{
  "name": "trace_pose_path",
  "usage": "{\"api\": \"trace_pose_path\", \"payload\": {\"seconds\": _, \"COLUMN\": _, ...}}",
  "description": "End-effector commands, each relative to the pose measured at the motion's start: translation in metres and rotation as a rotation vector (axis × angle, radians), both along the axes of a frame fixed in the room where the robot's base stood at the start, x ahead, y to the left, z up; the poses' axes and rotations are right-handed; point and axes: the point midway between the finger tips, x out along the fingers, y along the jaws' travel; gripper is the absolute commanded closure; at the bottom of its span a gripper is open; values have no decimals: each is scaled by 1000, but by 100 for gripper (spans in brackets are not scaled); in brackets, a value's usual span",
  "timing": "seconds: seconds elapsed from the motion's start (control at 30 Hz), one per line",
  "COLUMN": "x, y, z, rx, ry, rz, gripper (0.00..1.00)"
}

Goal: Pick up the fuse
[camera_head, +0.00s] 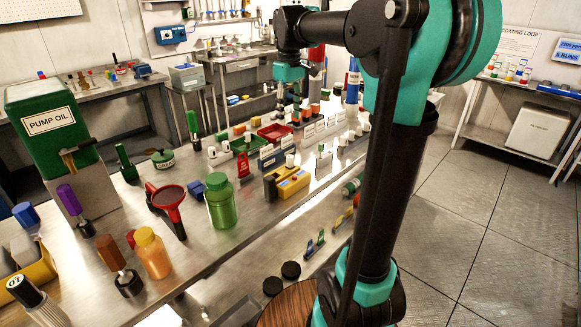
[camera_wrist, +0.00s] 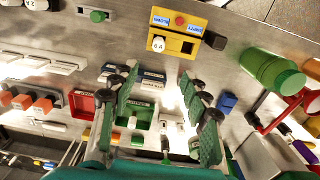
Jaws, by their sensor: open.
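A white piece (camera_wrist: 158,44) marked like "6A", which looks like a fuse, sits at one corner of a yellow box (camera_wrist: 188,28) with blue labels, a red button and a dark slot. In the head view the yellow box (camera_head: 294,187) stands on the metal bench, with the white piece (camera_head: 290,159) at its back edge. My gripper (camera_wrist: 157,78) is open and empty, its two green fingers spread apart. In the head view my gripper (camera_head: 291,112) is above the far part of the bench, beyond the yellow box, partly mixed with things behind it.
A red tray (camera_wrist: 74,105) and a green tray (camera_wrist: 122,139) lie below my fingers. White holders (camera_wrist: 50,62) and orange-topped pieces (camera_wrist: 42,105) stand to the left. The floor at right is clear.

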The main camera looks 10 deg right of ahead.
Motion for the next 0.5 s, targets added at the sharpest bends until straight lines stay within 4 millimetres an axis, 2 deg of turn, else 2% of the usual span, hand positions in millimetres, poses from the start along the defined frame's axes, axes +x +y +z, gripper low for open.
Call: {"api": "trace_pose_path", "payload": {"seconds": 0.5, "x": 0, "y": 0, "z": -98, "rx": 0, "ry": -1, "rz": -2, "gripper": 53}}
